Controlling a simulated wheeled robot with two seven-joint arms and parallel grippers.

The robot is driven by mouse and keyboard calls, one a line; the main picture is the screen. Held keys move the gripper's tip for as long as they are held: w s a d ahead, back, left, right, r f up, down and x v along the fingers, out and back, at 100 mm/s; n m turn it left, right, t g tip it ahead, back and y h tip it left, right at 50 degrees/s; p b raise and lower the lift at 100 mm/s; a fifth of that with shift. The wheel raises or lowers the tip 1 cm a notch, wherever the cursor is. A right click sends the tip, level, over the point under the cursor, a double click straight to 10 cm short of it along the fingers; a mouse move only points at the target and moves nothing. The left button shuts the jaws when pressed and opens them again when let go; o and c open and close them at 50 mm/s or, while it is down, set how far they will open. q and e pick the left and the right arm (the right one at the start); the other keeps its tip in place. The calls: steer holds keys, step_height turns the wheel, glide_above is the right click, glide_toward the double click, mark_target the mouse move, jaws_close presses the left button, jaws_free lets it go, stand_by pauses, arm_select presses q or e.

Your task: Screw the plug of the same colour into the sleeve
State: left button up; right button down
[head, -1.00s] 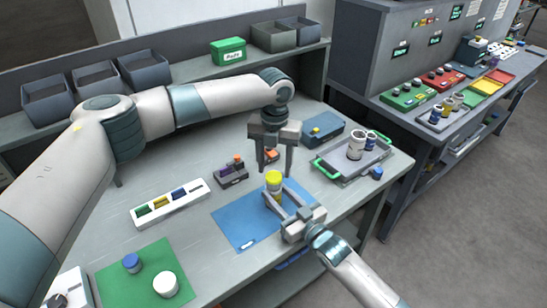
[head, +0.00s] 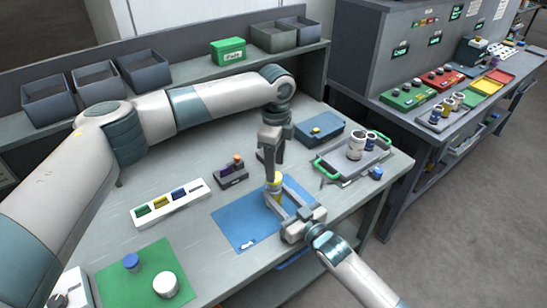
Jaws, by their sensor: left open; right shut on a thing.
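A yellow plug (head: 277,179) sits at the top of the upright sleeve (head: 277,192) over the blue mat (head: 240,222). How deep the plug sits I cannot tell. My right gripper (head: 276,197) comes from the lower right and is shut on the sleeve. My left gripper (head: 270,172) points down from above at the plug, its jaws open and seen nearly edge-on. The near finger partly hides the plug. A white holder (head: 170,203) to the left carries green, yellow and blue pieces.
A green mat (head: 118,270) at the front left bears a blue-topped piece (head: 131,262) and a white cylinder (head: 165,284). A tray with green handles (head: 352,158) holds white containers on the right. A dark block (head: 231,175) and a blue box (head: 319,129) stand behind.

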arm_select(q)
steer(key=n, duration=0.6)
steer(key=shift+r, duration=0.15)
steer(key=n, duration=0.4)
steer(key=shift+r, duration=0.1)
steer(key=n, duration=0.4)
steer(key=shift+r+n, duration=0.15)
steer(key=shift+n, duration=0.15)
steer(key=n, duration=0.4)
steer(key=shift+r, duration=0.1)
steer(key=n, duration=0.6)
steer(key=shift+a+r, duration=0.1)
steer(key=shift+r, duration=0.05)
steer(key=n, duration=0.4)
steer(key=shift+r, duration=0.1)
steer(key=n, duration=0.4)
steer(key=shift+a+r+n, duration=0.1)
steer(key=shift+n, duration=0.2)
steer(key=n, duration=0.5)
steer(key=shift+r, duration=0.15)
